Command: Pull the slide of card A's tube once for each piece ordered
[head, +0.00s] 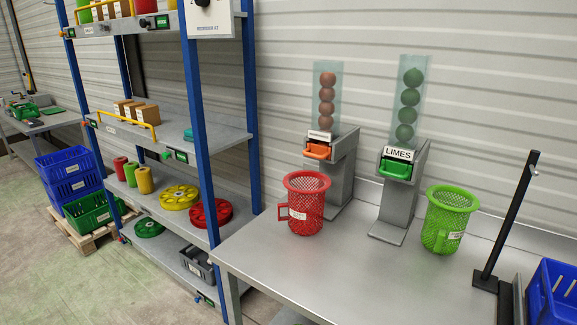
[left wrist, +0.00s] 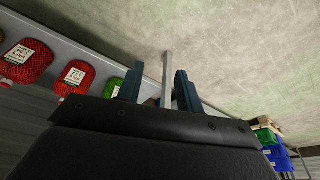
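A clear tube of several brown balls (head: 327,92) stands on a grey dispenser (head: 343,165) with an orange slide (head: 317,151); its label is too small to read. To its right, a clear tube of several green balls (head: 410,97) stands on a grey dispenser (head: 392,205) labelled LIMES, with a green slide (head: 396,169). A red mesh basket (head: 305,205) stands in front of the brown-ball dispenser. A green mesh basket (head: 447,218) stands right of the limes. My left gripper (left wrist: 160,84) shows only in the left wrist view, fingers apart, seemingly empty. My right gripper is out of view.
A white card (head: 211,19) hangs on the blue-posted shelf (head: 197,110). A black post (head: 510,215) and blue crate (head: 555,290) are at the right. The front of the steel table (head: 345,265) is clear.

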